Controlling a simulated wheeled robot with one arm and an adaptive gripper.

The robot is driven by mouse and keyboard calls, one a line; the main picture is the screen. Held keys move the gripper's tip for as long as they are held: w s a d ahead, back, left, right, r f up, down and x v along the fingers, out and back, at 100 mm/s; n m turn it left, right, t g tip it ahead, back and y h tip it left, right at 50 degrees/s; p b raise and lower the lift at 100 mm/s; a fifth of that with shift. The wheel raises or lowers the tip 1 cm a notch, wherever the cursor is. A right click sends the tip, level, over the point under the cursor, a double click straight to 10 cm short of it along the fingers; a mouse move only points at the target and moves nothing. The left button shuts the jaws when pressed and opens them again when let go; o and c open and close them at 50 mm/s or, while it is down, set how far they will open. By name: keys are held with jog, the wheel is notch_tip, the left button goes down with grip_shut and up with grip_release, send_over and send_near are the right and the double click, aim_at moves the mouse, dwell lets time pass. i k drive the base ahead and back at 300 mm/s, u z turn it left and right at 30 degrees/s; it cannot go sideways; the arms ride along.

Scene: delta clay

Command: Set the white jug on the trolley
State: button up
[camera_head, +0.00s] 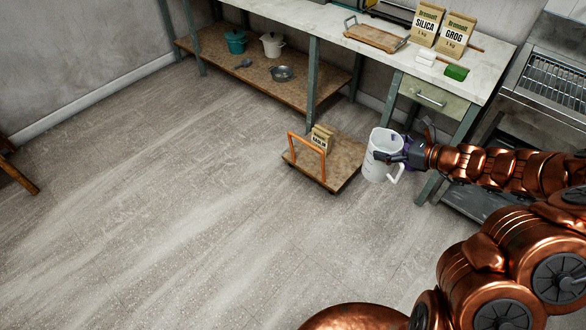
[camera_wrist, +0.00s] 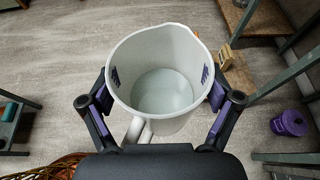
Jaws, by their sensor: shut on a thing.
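The white jug (camera_head: 378,166) is held upright in my gripper (camera_head: 392,157), to the right of the trolley in the head view. In the wrist view the jug (camera_wrist: 160,118) is seen from above, open and empty, between the two fingers of my gripper (camera_wrist: 160,77); its handle points toward the wrist. The low trolley (camera_head: 345,172) has a brown deck and an orange push handle. It stands on the floor and carries a small Kaolin bag (camera_head: 321,138). The jug covers part of the view beside the trolley's right edge; its exact height is unclear.
A workbench (camera_head: 487,62) with a lower shelf (camera_head: 215,48) stands behind the trolley. Silica (camera_head: 426,24) and Grog (camera_head: 456,35) bags and a wooden tray (camera_head: 376,37) are on top. A purple container (camera_wrist: 289,123) shows in the wrist view.

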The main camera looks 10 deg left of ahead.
aim_at(338, 162)
jog(key=u, duration=0.7)
jog(key=i, duration=0.3)
jog(key=u, duration=0.7)
jog(key=i, duration=1.35)
jog(key=z, duration=0.8)
jog(key=i, duration=1)
jog(key=z, duration=0.95)
